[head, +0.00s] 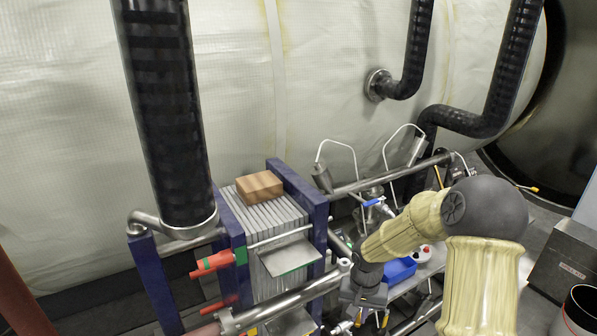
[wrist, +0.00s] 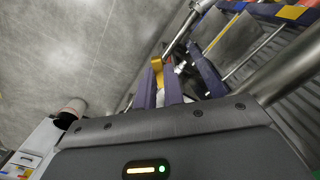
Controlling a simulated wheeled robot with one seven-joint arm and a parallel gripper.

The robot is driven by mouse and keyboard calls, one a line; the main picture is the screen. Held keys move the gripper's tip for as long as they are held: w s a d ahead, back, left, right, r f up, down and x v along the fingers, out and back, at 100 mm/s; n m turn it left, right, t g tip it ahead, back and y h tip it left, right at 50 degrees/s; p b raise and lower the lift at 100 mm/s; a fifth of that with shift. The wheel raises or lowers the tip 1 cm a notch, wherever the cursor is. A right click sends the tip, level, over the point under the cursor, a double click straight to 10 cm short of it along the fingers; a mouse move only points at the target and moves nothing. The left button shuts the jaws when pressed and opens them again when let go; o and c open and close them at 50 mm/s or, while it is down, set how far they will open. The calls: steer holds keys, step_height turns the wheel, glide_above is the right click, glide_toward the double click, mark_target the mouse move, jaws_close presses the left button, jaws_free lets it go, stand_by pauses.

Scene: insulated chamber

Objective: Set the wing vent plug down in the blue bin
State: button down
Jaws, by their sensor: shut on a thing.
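My gripper (head: 371,317) hangs low in the head view, below and left of the blue bin (head: 401,271), in front of the pipework. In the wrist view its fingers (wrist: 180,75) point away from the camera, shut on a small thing. I take that thing to be the wing vent plug, but its shape is too small and covered to make out. The blue bin is partly hidden behind my forearm and wrist; only part of its side and rim shows. My gripper is apart from the bin in the picture.
A plate stack with blue end plates (head: 315,220) stands left of my gripper, with a brown block (head: 260,186) on top. A blue-handled valve (head: 373,202) and pipes crowd the area behind. A red and white item (head: 422,253) is beside the bin. A dark box (head: 570,262) stands far right.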

steer(key=shift+f+m, duration=0.1)
steer(key=shift+m, duration=0.2)
step_height(320, 180, down, 16)
steer(key=n, duration=0.3)
steer(key=shift+s, duration=0.35)
